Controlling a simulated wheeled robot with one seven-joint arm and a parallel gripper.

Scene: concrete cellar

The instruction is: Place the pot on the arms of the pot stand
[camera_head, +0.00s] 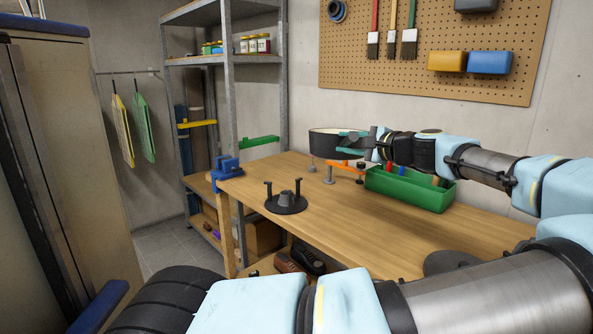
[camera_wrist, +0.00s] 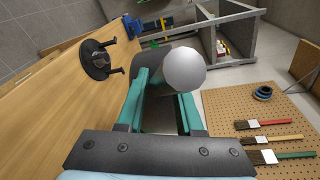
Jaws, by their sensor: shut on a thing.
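The pot (camera_head: 335,145) is a dark, round vessel with a pale rim, at the table's far side. My gripper (camera_head: 350,143) is shut on its right side. In the wrist view the teal fingers (camera_wrist: 165,105) reach forward; a pale round shape between them is unclear. Just below the pot is a low orange frame (camera_head: 343,164) with spreading arms and grey posts, partly hidden; I cannot tell whether the pot touches it. A black round base (camera_head: 287,207) with upright prongs stands nearer, also in the wrist view (camera_wrist: 97,62). I cannot tell for certain which is the pot stand.
A green bin (camera_head: 410,190) with small coloured items stands right of the orange frame. A blue vise-like tool (camera_head: 226,171) sits at the table's left edge. A pegboard (camera_head: 430,50) hangs behind.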

